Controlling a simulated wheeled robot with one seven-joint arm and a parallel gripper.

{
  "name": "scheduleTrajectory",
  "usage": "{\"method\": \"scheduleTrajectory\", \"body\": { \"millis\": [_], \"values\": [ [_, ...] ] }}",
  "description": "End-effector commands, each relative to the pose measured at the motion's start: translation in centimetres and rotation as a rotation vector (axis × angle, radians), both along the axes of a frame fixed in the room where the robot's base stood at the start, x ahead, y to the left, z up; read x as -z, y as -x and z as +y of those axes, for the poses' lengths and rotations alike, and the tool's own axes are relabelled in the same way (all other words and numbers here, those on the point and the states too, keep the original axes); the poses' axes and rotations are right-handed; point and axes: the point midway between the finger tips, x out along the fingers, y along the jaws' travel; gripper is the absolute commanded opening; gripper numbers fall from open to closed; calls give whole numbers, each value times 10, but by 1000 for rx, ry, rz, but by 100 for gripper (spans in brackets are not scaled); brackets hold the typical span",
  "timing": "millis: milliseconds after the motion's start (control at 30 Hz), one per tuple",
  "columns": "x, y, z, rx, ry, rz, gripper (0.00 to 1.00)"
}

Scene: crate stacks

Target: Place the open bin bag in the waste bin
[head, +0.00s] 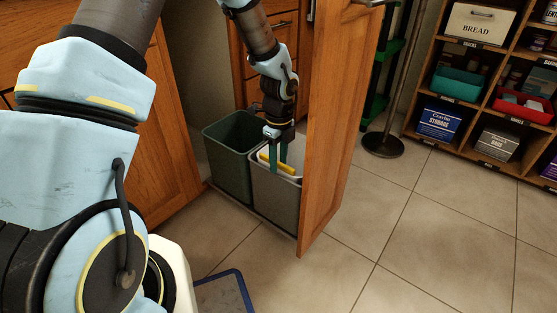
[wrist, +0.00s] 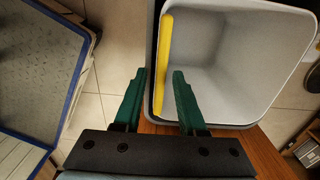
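The grey waste bin (head: 275,200) stands in a pulled-out cabinet unit beside a green bin (head: 232,165). It fills the right of the wrist view (wrist: 235,60), and its pale inside looks empty there. A yellow strip (wrist: 163,60) runs along one side just inside its rim; it also shows in the head view (head: 290,168). I cannot tell whether this strip belongs to the bin bag, and no other bag shows clearly. My gripper (head: 278,160) points down at the grey bin. Its green fingers (wrist: 159,73) are apart, one on each side of the yellow strip.
The wooden cabinet front (head: 340,110) rises close to the right of the bins. Shelves (head: 475,155) with boxes stand at right.

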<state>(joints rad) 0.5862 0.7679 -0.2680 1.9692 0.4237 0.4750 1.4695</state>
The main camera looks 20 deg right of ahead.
Motion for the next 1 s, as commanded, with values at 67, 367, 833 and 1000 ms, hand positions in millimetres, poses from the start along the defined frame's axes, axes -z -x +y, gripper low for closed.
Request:
{"method": "scheduleTrajectory", "body": {
  "millis": [67, 367, 833, 1000],
  "values": [
    [0, 0, 0, 0, 0, 0, 46],
    [-7, 0, 0, 0, 1, 0, 46],
    [-97, -2, -1, -2, 1, -2, 46],
    [-117, -1, -2, -1, 1, 0, 46]
  ]
}}
